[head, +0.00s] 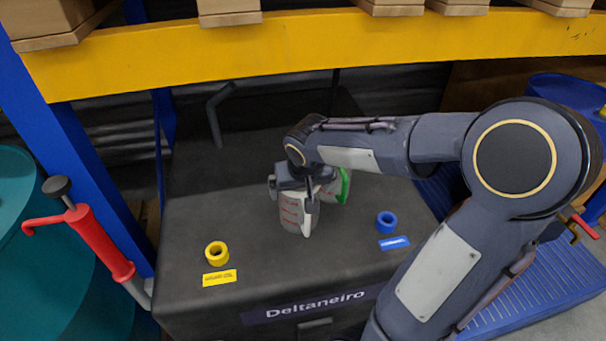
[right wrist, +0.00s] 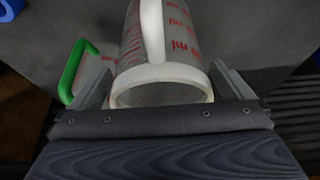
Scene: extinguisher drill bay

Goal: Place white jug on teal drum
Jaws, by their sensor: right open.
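The white jug (head: 292,213), clear with red markings and a white rim and handle, stands on the dark chest. It also shows in the right wrist view (right wrist: 178,28), its white rim close to the palm. My right gripper (head: 294,197) is around the jug from above, open, with one finger (right wrist: 97,100) on each side. I cannot tell whether the fingers touch it. The teal drum (head: 35,285) stands at the far left of the head view, partly cut off by the frame edge. My left gripper is not in view.
A green-handled jug (head: 341,188) stands close beside the white jug. A yellow ring (head: 217,261) and a blue ring (head: 379,229) are on the chest. A red pump (head: 85,235) rises by the drum. A blue post and yellow shelf beam (head: 300,43) border the space.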

